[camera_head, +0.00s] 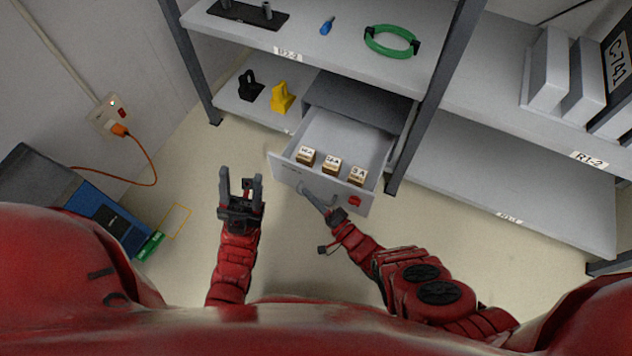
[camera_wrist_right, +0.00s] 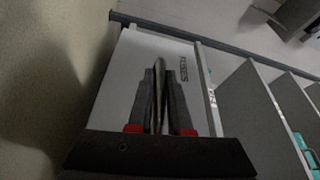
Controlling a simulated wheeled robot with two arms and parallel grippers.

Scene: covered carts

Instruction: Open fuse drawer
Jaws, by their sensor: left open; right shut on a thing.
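The grey fuse drawer (camera_head: 286,167) stands pulled out of its housing (camera_head: 355,104) under the shelf. Three small labelled fuse blocks sit inside it: one at the left (camera_head: 306,156), one in the middle (camera_head: 332,164) and one at the right (camera_head: 357,175). My right gripper (camera_head: 315,196) is at the drawer front and shut on its handle. In the right wrist view the fingers (camera_wrist_right: 158,95) close around the handle, before the drawer front (camera_wrist_right: 130,70) lettered "FUSES". My left gripper (camera_head: 241,188) is open and empty, left of the drawer and apart from it.
Black (camera_head: 250,87) and yellow (camera_head: 282,97) items stand left of the housing. A shelf post (camera_head: 425,110) rises right of the drawer. A blue-grey case (camera_head: 70,195) and orange cable (camera_head: 152,165) lie left.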

